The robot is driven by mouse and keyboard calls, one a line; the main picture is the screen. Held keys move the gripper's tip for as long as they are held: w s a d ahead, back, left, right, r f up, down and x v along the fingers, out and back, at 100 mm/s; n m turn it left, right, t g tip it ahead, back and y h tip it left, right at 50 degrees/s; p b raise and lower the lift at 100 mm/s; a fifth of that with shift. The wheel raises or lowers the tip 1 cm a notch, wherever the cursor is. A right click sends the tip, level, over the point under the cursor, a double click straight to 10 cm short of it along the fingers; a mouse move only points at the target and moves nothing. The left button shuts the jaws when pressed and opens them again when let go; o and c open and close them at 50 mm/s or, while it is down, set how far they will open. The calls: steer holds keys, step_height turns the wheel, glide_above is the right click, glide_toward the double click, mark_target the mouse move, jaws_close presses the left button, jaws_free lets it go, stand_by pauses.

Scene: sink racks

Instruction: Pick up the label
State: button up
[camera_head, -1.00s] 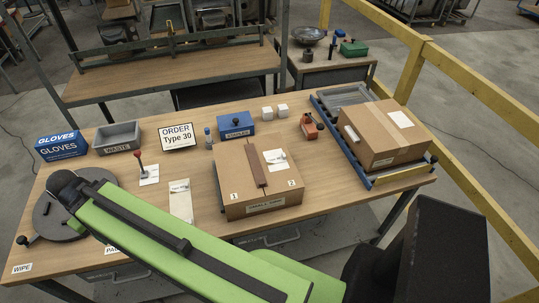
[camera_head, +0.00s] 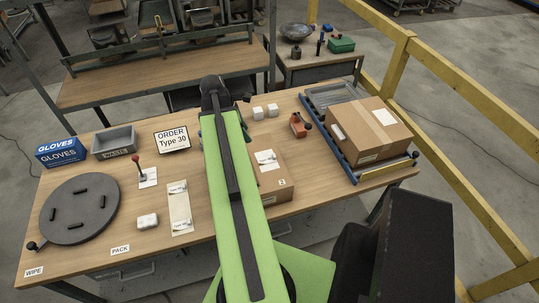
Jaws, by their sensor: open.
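A pale strip (camera_head: 180,208) lies flat on the table left of my arm, with a small white printed label (camera_head: 177,187) near its top and another white label (camera_head: 182,226) near its bottom. A white label (camera_head: 266,159) also lies on the top of the middle cardboard box (camera_head: 272,178); I cannot tell which label is meant. My green arm reaches up the middle of the view, to a dark joint at the far side of the table. My gripper itself is not seen; the arm seems to hide it. The left part of the middle box is hidden behind the arm.
A dark round turntable (camera_head: 78,210), a white block (camera_head: 148,221) and a red-knobbed stand (camera_head: 138,172) are at left. A grey waste bin (camera_head: 114,141), glove box (camera_head: 61,153) and order sign (camera_head: 172,139) stand behind. A large box (camera_head: 368,133) sits on the right rack.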

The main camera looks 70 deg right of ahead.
steer(key=s+d, duration=0.2)
steer(key=s, duration=0.2)
steer(key=b, duration=1.1)
glide_above(274, 155)
steer(key=w+a, duration=0.1)
steer(key=w, duration=0.1)
steer(key=shift+n+g, duration=0.3)
steer(key=f, duration=1)
steer(key=shift+w+a+f, duration=0.15)
steer(key=shift+w+f, duration=0.05)
steer(key=shift+f, duration=0.05)
steer(key=shift+s+f+b, duration=0.1)
steer(key=shift+f+b, duration=0.1)
steer(key=shift+b, duration=0.1)
steer(key=shift+r, duration=0.1)
steer(key=b+x, duration=0.4)
steer(key=x, duration=0.1)
steer(key=shift+s+a+b, duration=0.2)
steer(key=shift+b, duration=0.2)
jaws_close()
